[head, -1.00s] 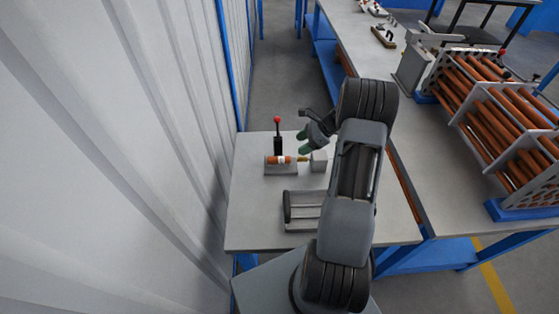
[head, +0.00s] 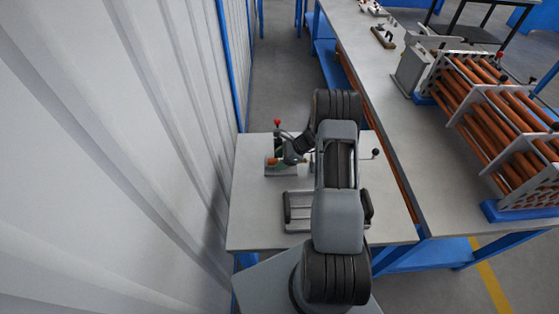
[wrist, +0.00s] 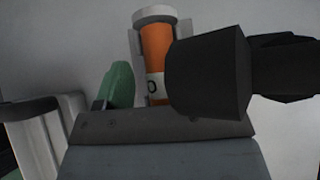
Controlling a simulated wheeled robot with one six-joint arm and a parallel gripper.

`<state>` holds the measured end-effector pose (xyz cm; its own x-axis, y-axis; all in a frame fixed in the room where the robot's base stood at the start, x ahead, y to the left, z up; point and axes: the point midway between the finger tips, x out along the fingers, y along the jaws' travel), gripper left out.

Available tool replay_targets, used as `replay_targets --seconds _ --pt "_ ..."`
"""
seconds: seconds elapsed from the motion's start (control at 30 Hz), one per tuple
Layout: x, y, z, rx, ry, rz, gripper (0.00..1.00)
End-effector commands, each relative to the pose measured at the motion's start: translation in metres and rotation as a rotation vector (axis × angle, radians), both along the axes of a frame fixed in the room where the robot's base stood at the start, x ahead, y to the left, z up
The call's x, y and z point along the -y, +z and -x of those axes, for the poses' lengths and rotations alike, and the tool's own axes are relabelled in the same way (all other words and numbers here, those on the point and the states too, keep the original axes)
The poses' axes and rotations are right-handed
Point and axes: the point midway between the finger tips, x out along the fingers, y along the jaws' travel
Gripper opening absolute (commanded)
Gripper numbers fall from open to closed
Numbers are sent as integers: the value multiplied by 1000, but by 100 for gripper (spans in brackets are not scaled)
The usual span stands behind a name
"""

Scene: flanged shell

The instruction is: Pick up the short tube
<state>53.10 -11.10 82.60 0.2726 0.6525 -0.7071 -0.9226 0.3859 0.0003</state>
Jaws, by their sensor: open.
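The short tube (head: 271,161), orange with a white end, lies in a small grey fixture on the near table. In the wrist view the tube (wrist: 157,47) shows its white end and a pale band with a dark mark, and a black part covers some of its right side. My gripper (head: 282,154) is open and down at the fixture, over the tube's right part, which it hides in the head view. The other fingertip is not clear there.
A red-knobbed lever (head: 277,123) stands just behind the tube. A grey open frame (head: 298,222) lies nearer on the table, partly behind my arm. A black-knobbed lever (head: 375,153) shows right of my arm. A rack of long orange tubes (head: 497,120) stands on the right bench.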

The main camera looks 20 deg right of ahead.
Motion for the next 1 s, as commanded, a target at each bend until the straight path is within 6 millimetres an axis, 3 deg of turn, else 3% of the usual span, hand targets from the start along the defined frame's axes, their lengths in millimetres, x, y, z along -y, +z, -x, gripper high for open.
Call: replay_targets --seconds 0.3,0.9,1.0 --pt "-3 -3 -1 1 -1 0 63" --pt "-2 -3 -1 0 0 0 5" --pt "-2 -3 -1 0 0 0 3"
